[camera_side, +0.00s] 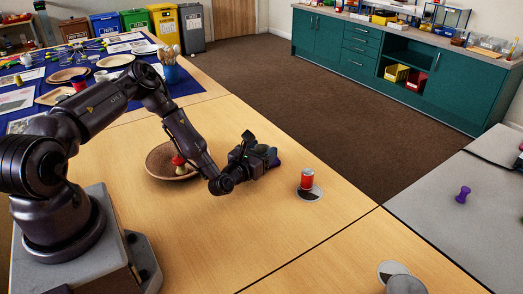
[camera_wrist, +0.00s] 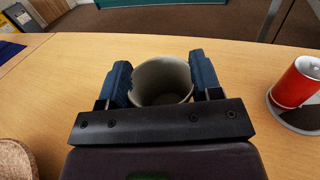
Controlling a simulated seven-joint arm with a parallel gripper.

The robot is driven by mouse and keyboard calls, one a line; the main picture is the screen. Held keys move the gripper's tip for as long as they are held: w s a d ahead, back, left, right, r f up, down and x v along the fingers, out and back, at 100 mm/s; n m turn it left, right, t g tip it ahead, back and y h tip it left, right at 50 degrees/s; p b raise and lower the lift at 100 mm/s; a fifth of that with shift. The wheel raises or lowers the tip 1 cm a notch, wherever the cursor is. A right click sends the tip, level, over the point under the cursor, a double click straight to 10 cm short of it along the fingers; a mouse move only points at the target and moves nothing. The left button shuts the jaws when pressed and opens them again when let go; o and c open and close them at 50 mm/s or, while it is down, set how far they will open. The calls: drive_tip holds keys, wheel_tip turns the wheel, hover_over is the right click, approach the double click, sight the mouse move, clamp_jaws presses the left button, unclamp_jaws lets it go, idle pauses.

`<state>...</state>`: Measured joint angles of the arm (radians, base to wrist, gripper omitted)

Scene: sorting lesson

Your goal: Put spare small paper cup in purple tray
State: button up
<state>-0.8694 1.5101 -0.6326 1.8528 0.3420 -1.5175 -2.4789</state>
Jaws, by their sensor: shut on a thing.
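My gripper (camera_wrist: 162,85) is shut on a small pale grey-white paper cup (camera_wrist: 160,80), with one dark blue finger on each side of it. I look into the cup's open mouth from the wrist, and it seems empty. In the side view my gripper (camera_side: 262,158) is low over the wooden table, between the brown bowl and the red can. There the cup is mostly hidden by the gripper. A small purple patch shows at the fingers, and I cannot tell what it is. I cannot make out a purple tray in either view.
A red can (camera_side: 307,179) stands on a round grey disc, right of my gripper. A brown bowl (camera_side: 155,165) with a red mushroom-like thing stands left. A grey cylindrical thing (camera_side: 405,285) is at the bottom right. A purple pin-shaped thing (camera_side: 463,194) is on the grey table.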

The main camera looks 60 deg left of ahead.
drive_tip(key=shift+f, duration=0.1)
drive_tip(key=o, duration=0.9)
